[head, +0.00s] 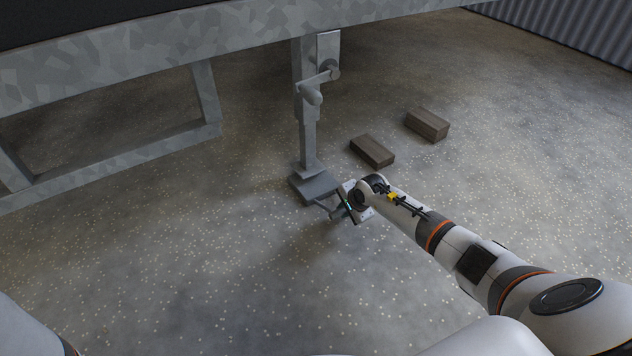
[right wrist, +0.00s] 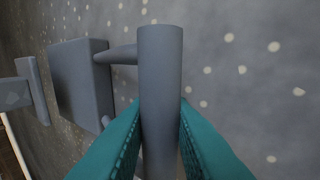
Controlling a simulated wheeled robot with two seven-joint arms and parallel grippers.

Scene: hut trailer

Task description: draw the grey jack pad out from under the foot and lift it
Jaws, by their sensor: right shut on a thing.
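The grey jack pad (head: 318,189) is a flat block on the gravelly floor at the base of the jack leg (head: 307,115). The leg's foot (head: 307,168) shows just behind and above the pad; I cannot tell whether it touches it. In the right wrist view the pad (right wrist: 80,80) has a stem leading to a round grey handle bar (right wrist: 160,65), with the foot (right wrist: 38,88) beyond the pad. My right gripper (head: 336,208) is shut on this bar, with its teal fingers (right wrist: 160,130) on either side. My left gripper is out of view.
Two brown blocks (head: 372,151) (head: 427,125) lie on the floor right of the leg. The trailer frame (head: 150,55) runs overhead, and a crank (head: 315,88) sticks out from the leg. The floor in front of the pad is clear.

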